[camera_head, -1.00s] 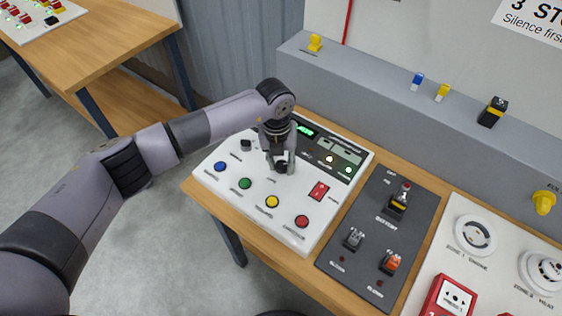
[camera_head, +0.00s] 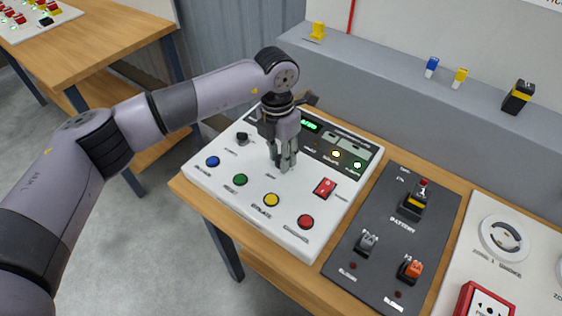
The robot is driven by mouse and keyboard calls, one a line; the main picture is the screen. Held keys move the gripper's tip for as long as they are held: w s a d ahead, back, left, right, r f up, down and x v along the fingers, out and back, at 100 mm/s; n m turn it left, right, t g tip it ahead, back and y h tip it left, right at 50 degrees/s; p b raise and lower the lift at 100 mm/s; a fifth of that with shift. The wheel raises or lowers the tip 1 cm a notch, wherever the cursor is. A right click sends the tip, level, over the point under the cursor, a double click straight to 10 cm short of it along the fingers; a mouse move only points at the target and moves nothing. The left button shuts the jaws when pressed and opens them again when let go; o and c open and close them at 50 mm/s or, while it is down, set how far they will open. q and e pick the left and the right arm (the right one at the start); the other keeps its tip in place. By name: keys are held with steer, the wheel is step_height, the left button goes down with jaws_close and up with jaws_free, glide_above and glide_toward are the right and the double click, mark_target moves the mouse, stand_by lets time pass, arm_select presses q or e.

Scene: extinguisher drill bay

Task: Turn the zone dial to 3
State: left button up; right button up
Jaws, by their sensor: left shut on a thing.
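The white control panel (camera_head: 322,222) lies on the wooden bench. My left gripper (camera_head: 283,164) points down at the middle of the panel, its fingers close together and shut on the zone dial. The fingers hide the dial, so its pointer and setting cannot be read. A smaller dark knob (camera_head: 242,138) stands apart to the upper left of the gripper. My right gripper is not in view.
Blue (camera_head: 212,161), green (camera_head: 240,180), yellow (camera_head: 271,199) and red (camera_head: 306,221) buttons line the panel's front. A red rocker switch (camera_head: 325,187) is right of the gripper. A dark switch plate (camera_head: 385,240) lies further right. A grey ledge (camera_head: 390,72) runs behind.

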mark_target(279, 157)
arm_select(q)
steer(key=shift+m+b, duration=0.35)
steer(key=shift+m, duration=0.05)
steer(key=o, duration=1.2)
steer(key=shift+c, duration=0.2)
step_height(279, 157, up, 12)
steer(key=shift+w+a, duration=0.25)
steer(key=shift+w, duration=0.05)
